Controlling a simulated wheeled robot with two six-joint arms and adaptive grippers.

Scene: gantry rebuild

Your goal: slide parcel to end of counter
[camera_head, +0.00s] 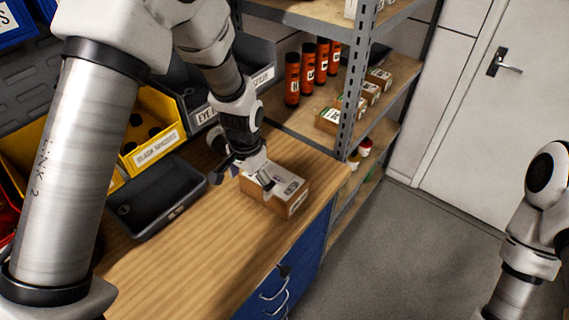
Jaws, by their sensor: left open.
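The parcel, a small brown cardboard box with a pale printed top (292,187), sits on the wooden counter (215,253) close to its right end. My left gripper (243,184) is at the parcel's left side, with its fingers low and one finger over or against the box's near left top edge. The gripper is open. I cannot tell whether it touches the box. My right arm shows at the right edge of the picture, but its gripper is out of view.
A dark tray (155,197) lies left of the gripper. Yellow bins (150,130) and grey bins stand behind it. A metal shelf unit (352,85) with orange-red cans (292,80) and small boxes stands beyond the counter's end. Blue drawers (303,262) are below; floor at right is clear.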

